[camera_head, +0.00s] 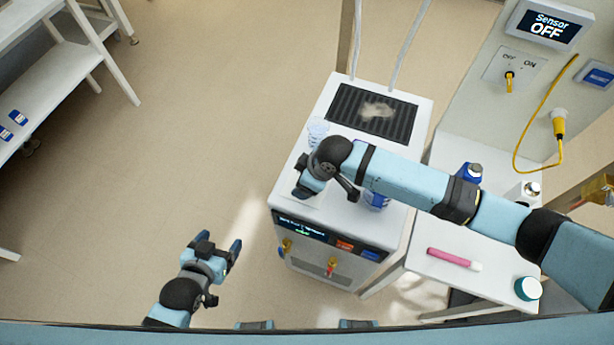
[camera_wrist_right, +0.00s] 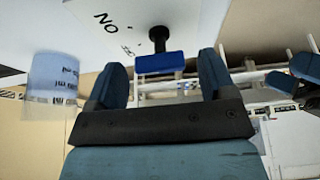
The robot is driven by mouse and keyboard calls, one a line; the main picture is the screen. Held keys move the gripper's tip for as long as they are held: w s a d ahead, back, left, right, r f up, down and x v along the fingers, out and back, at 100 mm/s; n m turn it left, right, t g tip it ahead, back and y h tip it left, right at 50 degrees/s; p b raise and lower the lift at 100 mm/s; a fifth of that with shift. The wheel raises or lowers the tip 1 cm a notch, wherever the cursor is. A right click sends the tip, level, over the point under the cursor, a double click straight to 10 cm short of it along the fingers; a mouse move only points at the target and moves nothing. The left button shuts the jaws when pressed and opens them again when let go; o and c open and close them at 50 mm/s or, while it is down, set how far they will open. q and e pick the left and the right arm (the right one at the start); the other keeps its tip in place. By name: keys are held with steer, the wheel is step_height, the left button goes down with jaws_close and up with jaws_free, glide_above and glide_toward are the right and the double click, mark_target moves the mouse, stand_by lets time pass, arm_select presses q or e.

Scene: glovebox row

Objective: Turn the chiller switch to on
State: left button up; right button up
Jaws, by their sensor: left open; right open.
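The chiller is the white box (camera_head: 385,222) with a dark grille on top and a lit panel on its front; the panel's text is too small to read. In the right wrist view a switch with a black stem and blue handle (camera_wrist_right: 160,63) stands on a white face. Upside-down ON and smaller, blurred lettering are beside it. My right gripper (camera_wrist_right: 162,72) is open, with a finger on each side of the handle in the picture; I see no clear contact. In the head view the right gripper (camera_head: 306,185) hides the switch. My left gripper (camera_head: 219,243) is open and empty, left of the chiller.
A clear cup (camera_head: 318,131) stands on the chiller behind my right wrist. A blue-labelled container (camera_head: 376,201) is partly under my right arm. A side table (camera_head: 425,272) holds a pink marker (camera_head: 452,258). A wall panel (camera_head: 552,27) reads Sensor OFF. Floor at left is clear.

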steer(key=shift+r, duration=0.1)
steer(key=b+v, duration=0.1)
steer(key=v, duration=1.2)
steer(key=shift+r, duration=0.3)
steer(key=shift+s+d, duration=0.1)
steer(key=shift+d, duration=0.05)
